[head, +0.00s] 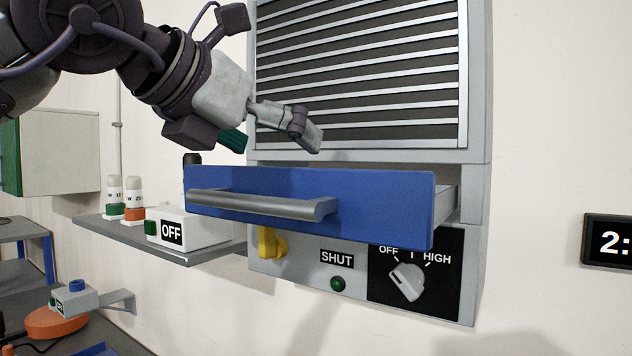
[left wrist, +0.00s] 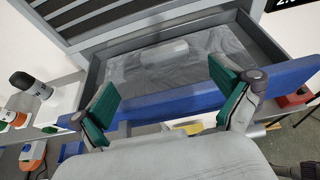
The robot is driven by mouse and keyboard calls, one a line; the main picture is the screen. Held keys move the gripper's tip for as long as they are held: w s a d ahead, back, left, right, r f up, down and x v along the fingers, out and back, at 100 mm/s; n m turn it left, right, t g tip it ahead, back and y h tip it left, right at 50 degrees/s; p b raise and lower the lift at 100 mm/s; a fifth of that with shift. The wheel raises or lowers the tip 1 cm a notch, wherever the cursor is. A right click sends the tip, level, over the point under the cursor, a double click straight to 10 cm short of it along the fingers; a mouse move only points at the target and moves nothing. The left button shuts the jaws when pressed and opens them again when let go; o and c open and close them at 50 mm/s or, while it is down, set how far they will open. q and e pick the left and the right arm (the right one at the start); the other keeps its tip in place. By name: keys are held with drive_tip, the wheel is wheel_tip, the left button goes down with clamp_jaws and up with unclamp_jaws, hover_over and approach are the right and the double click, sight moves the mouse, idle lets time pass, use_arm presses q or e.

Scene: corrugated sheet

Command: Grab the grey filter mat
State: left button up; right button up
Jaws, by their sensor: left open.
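The grey filter mat (left wrist: 210,45) lies flat inside the pulled-out blue drawer (head: 370,205); a paler patch shows at its middle in the left wrist view. In the head view the drawer's blue front hides the mat. My left gripper (head: 276,140) is above the drawer, near its front edge. In the left wrist view its green-padded fingers (left wrist: 165,83) are spread apart with nothing between them, over the front panel and the near part of the mat. My right gripper is in neither view.
A louvred grille (head: 360,80) rises behind the drawer. The drawer has a grey bar handle (head: 260,203). Below are a yellow knob (head: 270,243), a SHUT label and a dial (head: 407,282). A shelf (head: 190,250) at left holds small bottles and an OFF box (head: 178,229).

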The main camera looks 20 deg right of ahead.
use_arm(q)
drive_tip(key=x, duration=0.3)
drive_tip(key=shift+d+r, duration=0.1)
drive_tip(key=shift+d, duration=0.05)
drive_tip(key=shift+w+d+p, duration=0.25)
drive_tip(key=shift+d+p, duration=0.3)
drive_tip(key=shift+p, duration=0.45)
drive_tip(key=p+x, duration=0.2)
drive_tip(key=x, duration=0.1)
drive_tip(key=shift+w+d+f, duration=0.1)
drive_tip(key=shift+w+f, duration=0.05)
drive_tip(key=shift+f, duration=0.2)
drive_tip(key=shift+d+f, duration=0.1)
drive_tip(key=shift+d, duration=0.05)
drive_tip(key=shift+a, duration=0.2)
drive_tip(key=c, duration=0.9)
drive_tip(key=shift+c, duration=0.7)
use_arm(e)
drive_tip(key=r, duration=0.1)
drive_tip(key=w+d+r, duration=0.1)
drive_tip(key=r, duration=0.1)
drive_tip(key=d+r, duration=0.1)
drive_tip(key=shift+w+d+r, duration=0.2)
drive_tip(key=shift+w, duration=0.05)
